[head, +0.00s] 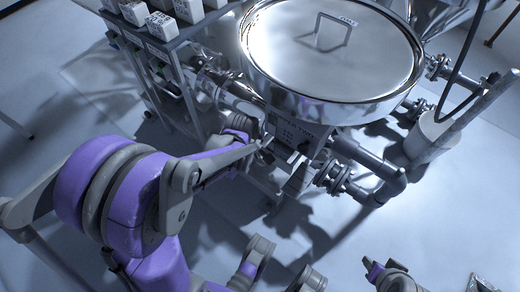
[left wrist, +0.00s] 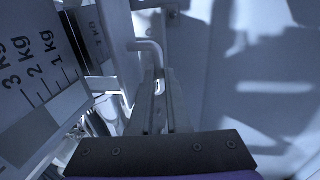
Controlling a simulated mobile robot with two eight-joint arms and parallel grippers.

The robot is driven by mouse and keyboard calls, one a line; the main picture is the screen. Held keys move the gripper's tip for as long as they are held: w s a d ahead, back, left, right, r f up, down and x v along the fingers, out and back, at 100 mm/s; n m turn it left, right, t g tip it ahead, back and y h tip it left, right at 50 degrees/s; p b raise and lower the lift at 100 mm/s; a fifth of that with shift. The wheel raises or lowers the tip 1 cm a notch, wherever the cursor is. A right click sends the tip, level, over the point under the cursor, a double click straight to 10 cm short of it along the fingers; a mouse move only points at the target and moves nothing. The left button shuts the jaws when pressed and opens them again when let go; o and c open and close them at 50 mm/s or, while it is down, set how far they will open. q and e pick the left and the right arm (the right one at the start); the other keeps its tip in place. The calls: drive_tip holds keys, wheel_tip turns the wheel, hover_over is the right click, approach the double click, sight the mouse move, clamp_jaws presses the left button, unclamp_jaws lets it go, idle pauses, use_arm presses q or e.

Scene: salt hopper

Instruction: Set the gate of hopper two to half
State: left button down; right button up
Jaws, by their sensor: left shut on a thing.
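Hopper two is the round steel vessel with a closed lid (head: 330,50) in the head view. Its label plate (head: 292,132) sits under the rim on the near side. My left gripper (head: 260,146) reaches in from the left to the front of the hopper, just beside the plate. In the left wrist view its two fingers (left wrist: 162,100) are shut on a pale bent rod handle (left wrist: 148,48). The gate's own position is hidden. My right gripper (head: 374,266) shows small at the lower right, away from the hopper; its jaws are unclear.
A rack with several white labelled boxes (head: 160,24) stands at the upper left. Steel pipes (head: 370,165) run right of the hopper's outlet, near a pale cylinder (head: 432,135). A kg scale plate (left wrist: 38,75) lies left of my left fingers.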

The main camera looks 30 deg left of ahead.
use_arm(q)
drive_tip(key=shift+s, duration=0.15)
drive_tip(key=c, duration=0.9)
unclamp_jaws()
drive_tip(key=shift+r, duration=0.1)
drive_tip(key=r+p, duration=0.1)
drive_tip(key=r, duration=0.2)
drive_tip(key=s+r+p, duration=0.1)
drive_tip(key=r, duration=0.3)
drive_tip(key=s+r+p, duration=0.1)
drive_tip(key=r, duration=0.2)
drive_tip(key=shift+a+r+p, duration=0.1)
drive_tip(key=shift+r+p, duration=0.15)
drive_tip(key=shift+p, duration=0.15)
